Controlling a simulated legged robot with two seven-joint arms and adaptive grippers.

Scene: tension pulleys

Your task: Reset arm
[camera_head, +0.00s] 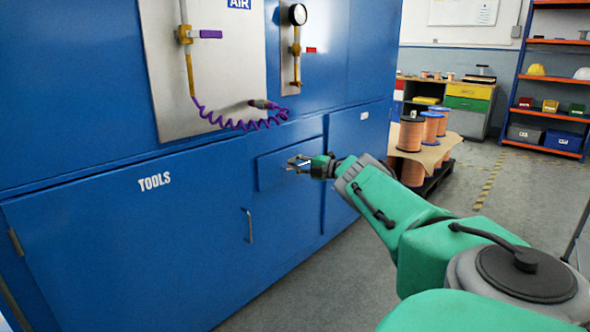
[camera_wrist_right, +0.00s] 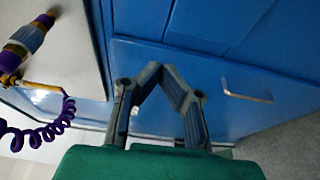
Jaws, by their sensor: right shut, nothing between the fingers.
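My right arm (camera_head: 400,215) is green and reaches in from the lower right of the head view. Its gripper (camera_head: 292,163) is in front of the blue cabinet's drawer panel, below the purple coiled air hose (camera_head: 245,124). The right wrist view shows the same gripper (camera_wrist_right: 158,72) with its fingertips together and nothing between them. The blue cabinet front (camera_wrist_right: 200,60) lies beyond the fingers. My left gripper is not in view.
The blue cabinet (camera_head: 110,240) marked TOOLS fills the left side, with a small handle (camera_head: 249,226). A pressure gauge (camera_head: 297,14) is above. Copper spools (camera_head: 411,134) stand on a pallet at the back right. Orange shelving (camera_head: 545,140) is farther right. The grey floor (camera_head: 310,300) is open.

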